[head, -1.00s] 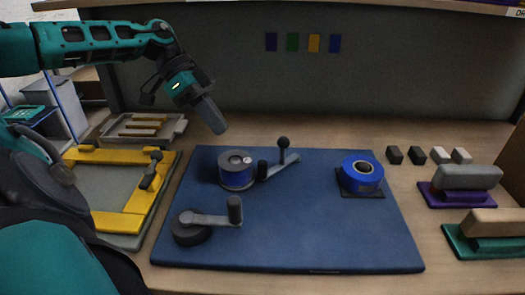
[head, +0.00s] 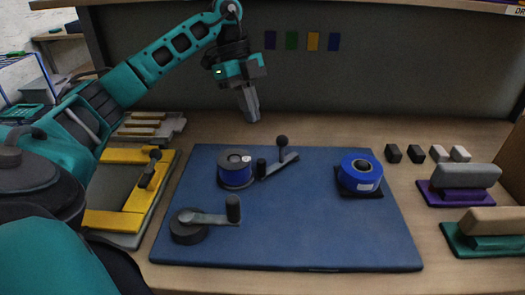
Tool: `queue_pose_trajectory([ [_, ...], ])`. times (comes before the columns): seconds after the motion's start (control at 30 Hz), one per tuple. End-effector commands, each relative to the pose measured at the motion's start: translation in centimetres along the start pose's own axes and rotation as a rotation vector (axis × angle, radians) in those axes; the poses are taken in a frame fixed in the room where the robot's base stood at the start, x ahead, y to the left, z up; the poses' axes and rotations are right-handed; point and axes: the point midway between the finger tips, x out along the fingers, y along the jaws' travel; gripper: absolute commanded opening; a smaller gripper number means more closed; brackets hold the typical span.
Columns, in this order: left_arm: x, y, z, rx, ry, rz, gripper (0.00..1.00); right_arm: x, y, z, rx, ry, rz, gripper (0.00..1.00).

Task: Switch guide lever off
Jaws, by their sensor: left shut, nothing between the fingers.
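A blue board (head: 310,225) lies on the table with the lever mechanisms on it. Near its back middle a grey lever with a dark ball knob (head: 282,147) stands beside a blue and grey roll (head: 235,170) and a short black post (head: 261,168). Which part is the guide lever I cannot tell for sure. A crank arm with a black upright handle (head: 233,208) sits at the front left of the board. My left gripper (head: 251,117) is shut and empty, pointing down above the board's back edge, up and left of the ball knob and apart from it. My right gripper is not in view.
A blue tape roll (head: 361,173) sits on the board's right side. A yellow frame (head: 112,220) with a dark handle lies at the left. Several small blocks (head: 415,153) and two squeegee-like tools (head: 466,180) stand at the right. A grey panel (head: 400,75) closes the back.

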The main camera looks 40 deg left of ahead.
Motion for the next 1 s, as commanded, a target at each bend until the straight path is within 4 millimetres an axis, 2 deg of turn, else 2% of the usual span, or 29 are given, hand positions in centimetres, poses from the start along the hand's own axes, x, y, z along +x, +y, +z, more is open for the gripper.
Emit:
queue_pose_trajectory([
  [0.27, 0.7, 0.0, 0.1, -0.002, 0.001, 0.001, 0.0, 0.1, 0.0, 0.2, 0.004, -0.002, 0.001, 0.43],
  [0.7, 8.1, 0.1, 0.0, -0.001, 0.002, 0.002, 0.0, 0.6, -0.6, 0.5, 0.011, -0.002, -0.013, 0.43],
  [0.83, 9.4, 0.0, 0.0, -0.002, 0.002, 0.001, 0.0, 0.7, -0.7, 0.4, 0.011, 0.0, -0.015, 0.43],
  [1.0, 10.1, 0.0, 0.0, -0.002, 0.001, -0.001, 0.0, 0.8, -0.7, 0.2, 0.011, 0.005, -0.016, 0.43],
])
